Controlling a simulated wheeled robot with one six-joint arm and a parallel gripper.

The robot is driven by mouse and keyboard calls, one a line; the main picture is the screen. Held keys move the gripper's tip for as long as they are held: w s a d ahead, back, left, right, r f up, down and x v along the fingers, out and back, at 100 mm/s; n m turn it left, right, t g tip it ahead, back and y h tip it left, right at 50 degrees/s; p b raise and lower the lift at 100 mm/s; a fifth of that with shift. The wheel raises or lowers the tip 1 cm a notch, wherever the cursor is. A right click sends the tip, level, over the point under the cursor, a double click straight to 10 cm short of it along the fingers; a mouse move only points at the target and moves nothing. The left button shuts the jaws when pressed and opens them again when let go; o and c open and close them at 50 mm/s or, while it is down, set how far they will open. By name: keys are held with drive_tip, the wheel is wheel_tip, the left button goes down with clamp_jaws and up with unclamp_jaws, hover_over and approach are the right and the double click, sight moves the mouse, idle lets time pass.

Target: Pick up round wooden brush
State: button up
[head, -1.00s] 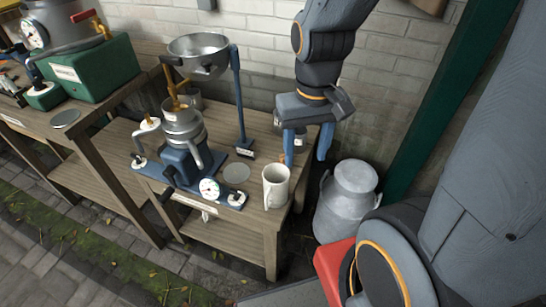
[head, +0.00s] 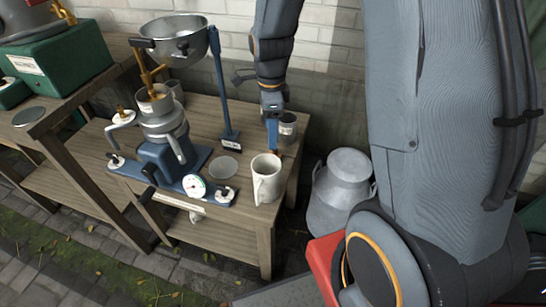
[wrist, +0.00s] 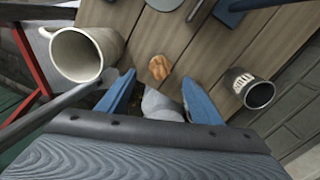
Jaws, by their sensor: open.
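The round wooden brush (wrist: 160,67) lies on the wooden table, seen in the wrist view as a small brown disc just past the gap between my fingertips. In the head view it is mostly hidden beside my gripper. My gripper (wrist: 161,80) is open and empty, with a blue finger on each side of that gap. In the head view my gripper (head: 272,135) hangs over the right part of the table, just behind the white mug. I cannot tell its exact height above the brush.
A white mug (head: 266,180) stands close to the left finger in the wrist view. A dark labelled jar (head: 288,128) stands on the other side. A blue separator (head: 165,140) and a steel bowl (head: 178,42) are further left. A metal milk can (head: 342,190) stands beside the table.

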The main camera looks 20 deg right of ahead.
drive_tip(key=f, duration=0.7)
drive_tip(key=shift+d+f, duration=0.3)
drive_tip(key=c, duration=1.2)
wheel_tip(320, 180, up, 10)
drive_tip(key=shift+r, duration=0.1)
drive_tip(key=shift+c, duration=0.2)
drive_tip(key=o, duration=0.5)
drive_tip(key=c, duration=0.3)
